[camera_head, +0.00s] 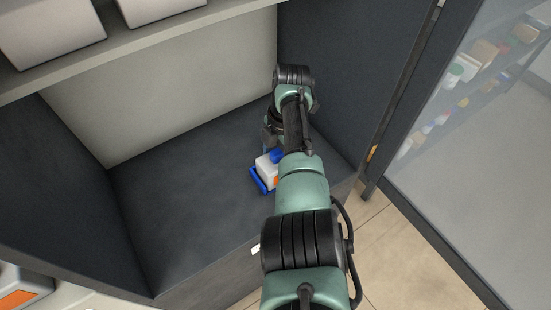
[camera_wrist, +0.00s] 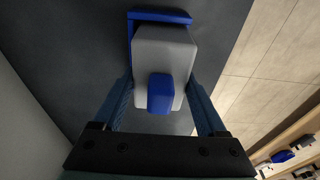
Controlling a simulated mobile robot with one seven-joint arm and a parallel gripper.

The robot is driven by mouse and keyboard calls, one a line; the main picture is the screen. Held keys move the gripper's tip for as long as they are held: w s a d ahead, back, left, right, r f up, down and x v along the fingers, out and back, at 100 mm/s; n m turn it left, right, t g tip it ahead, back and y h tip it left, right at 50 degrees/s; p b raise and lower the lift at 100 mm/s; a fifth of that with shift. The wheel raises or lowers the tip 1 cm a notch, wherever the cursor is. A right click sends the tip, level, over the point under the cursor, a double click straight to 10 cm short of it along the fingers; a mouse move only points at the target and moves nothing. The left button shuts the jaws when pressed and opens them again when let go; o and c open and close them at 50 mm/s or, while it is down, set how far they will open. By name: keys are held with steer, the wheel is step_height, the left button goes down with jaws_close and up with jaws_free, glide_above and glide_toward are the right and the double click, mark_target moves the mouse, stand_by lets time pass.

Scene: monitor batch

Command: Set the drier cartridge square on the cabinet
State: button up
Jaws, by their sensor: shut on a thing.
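The drier cartridge (camera_head: 267,172) is a pale block with a blue knob and an orange patch, low over or on the dark cabinet floor (camera_head: 185,205), near its front right. In the wrist view the cartridge (camera_wrist: 165,50) lies between my fingers, its blue knob towards the camera. A blue edge (camera_wrist: 150,15) shows along its far side; I cannot tell whether it belongs to the cartridge or lies under it. My gripper (camera_wrist: 160,92) is shut on the cartridge. In the head view my arm partly hides it. Contact with the floor cannot be told.
Dark side walls stand left and right, the right one (camera_head: 325,75) close to my arm. A shelf (camera_head: 150,38) with pale boxes (camera_head: 50,30) hangs above. A framed glass door (camera_head: 470,130) stands at the right. The cabinet floor left of the cartridge is clear.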

steer(key=o, duration=1.5)
steer(key=shift+f, duration=0.1)
steer(key=r+p, duration=0.1)
steer(key=r, duration=0.3)
steer(key=d+r, duration=0.1)
steer(key=r, duration=0.3)
steer(key=w+r+p, duration=0.1)
steer(key=r, duration=0.4)
steer(key=shift+d+p, duration=0.3)
steer(key=shift+f, duration=0.1)
